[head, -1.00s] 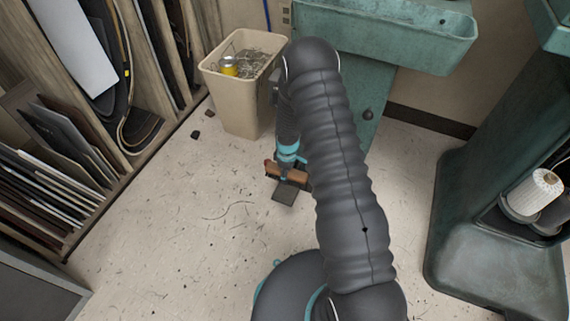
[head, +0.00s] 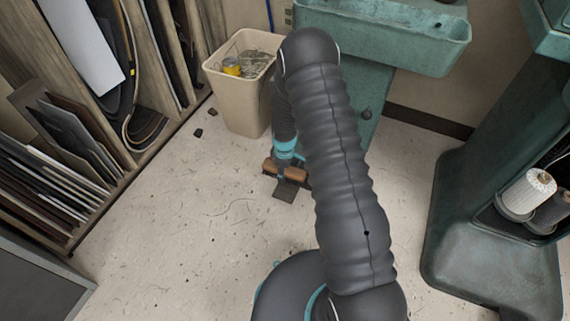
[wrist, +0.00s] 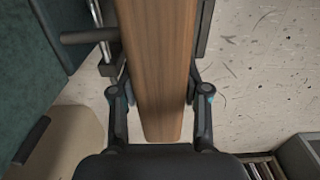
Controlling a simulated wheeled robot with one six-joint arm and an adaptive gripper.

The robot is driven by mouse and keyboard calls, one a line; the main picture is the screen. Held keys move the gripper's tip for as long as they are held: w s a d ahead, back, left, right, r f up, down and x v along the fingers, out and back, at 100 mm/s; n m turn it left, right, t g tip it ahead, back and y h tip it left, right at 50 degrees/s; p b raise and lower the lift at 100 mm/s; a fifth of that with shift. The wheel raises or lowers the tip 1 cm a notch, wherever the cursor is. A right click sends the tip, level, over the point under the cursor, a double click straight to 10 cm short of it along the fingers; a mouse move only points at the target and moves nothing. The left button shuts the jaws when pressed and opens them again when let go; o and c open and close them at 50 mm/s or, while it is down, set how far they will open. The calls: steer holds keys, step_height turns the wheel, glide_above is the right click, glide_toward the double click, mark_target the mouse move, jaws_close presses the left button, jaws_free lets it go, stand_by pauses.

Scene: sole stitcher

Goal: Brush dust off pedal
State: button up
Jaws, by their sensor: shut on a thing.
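A brush with a brown wooden back (head: 291,173) is low over the floor between the bin and the machine. My gripper (head: 285,160) is shut on its wooden part. In the wrist view the wood (wrist: 160,60) runs lengthwise between my two fingers (wrist: 160,88). The brush's bristles are hidden in both views. The dark flat pedal (head: 284,195) shows just in front of and below the brush, near the floor. The brush covers its rear part. I cannot tell whether the brush touches it. Dust on the pedal is too small to make out.
A beige bin (head: 243,95) with scraps and a yellow can stands just behind and left. The green machine (head: 385,45) rises behind my arm. A rack of sheets (head: 75,135) is at left, another green machine (head: 470,250) at right. The littered floor (head: 190,230) is open.

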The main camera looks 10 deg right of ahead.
steer(key=shift+r+p, duration=0.75)
steer(key=shift+r, duration=1.1)
steer(key=shift+f, duration=0.15)
